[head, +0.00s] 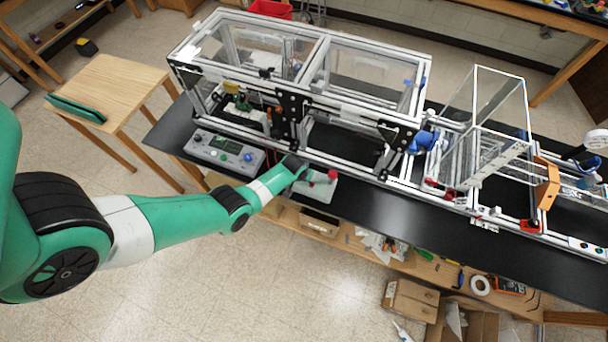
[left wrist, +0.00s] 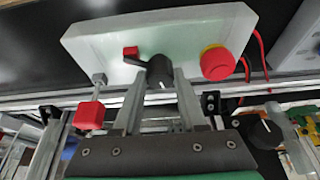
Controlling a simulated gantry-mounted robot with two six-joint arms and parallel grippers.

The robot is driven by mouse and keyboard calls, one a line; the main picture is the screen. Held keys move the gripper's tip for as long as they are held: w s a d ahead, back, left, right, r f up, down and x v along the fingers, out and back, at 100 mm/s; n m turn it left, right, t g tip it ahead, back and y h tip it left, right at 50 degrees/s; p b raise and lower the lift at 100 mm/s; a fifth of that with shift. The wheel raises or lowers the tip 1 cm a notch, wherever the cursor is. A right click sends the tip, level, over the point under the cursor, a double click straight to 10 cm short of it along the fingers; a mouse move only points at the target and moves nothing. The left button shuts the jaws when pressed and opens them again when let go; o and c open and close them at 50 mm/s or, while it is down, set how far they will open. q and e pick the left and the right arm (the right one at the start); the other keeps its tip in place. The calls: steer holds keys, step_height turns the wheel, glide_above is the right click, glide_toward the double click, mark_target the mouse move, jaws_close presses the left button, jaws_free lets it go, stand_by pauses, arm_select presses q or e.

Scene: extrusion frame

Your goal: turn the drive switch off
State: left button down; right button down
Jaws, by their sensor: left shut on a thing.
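The drive switch, a black rotary knob (left wrist: 160,72) with a short lever ending in a red tip (left wrist: 131,52), sits on a pale control box (left wrist: 185,38). In the left wrist view the lever points left. My left gripper (left wrist: 161,80) has its two grey fingers on either side of the knob, shut on it. In the head view my left gripper (head: 303,174) is over the box (head: 318,190) at the bench's front edge and hides the knob. My right gripper is in neither view.
A red mushroom button (left wrist: 217,63) is right of the knob in the wrist view. A red block on a metal rod (left wrist: 90,113) is near the left finger. A grey console (head: 225,151) stands left of my gripper. The extrusion frame (head: 350,150) runs close behind.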

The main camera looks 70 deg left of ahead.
arm_select(q)
steer(key=n, duration=0.2)
steer(key=shift+w+n+g+y+b, duration=0.1)
steer(key=shift+n+g+y+b, duration=0.2)
steer(key=shift+n+g+y, duration=0.1)
steer(key=shift+d+n+g, duration=0.1)
steer(key=shift+n+g, duration=0.5)
steer(key=shift+n, duration=1)
steer(key=shift+c, duration=2.3)
jaws_free()
steer(key=shift+w, duration=0.1)
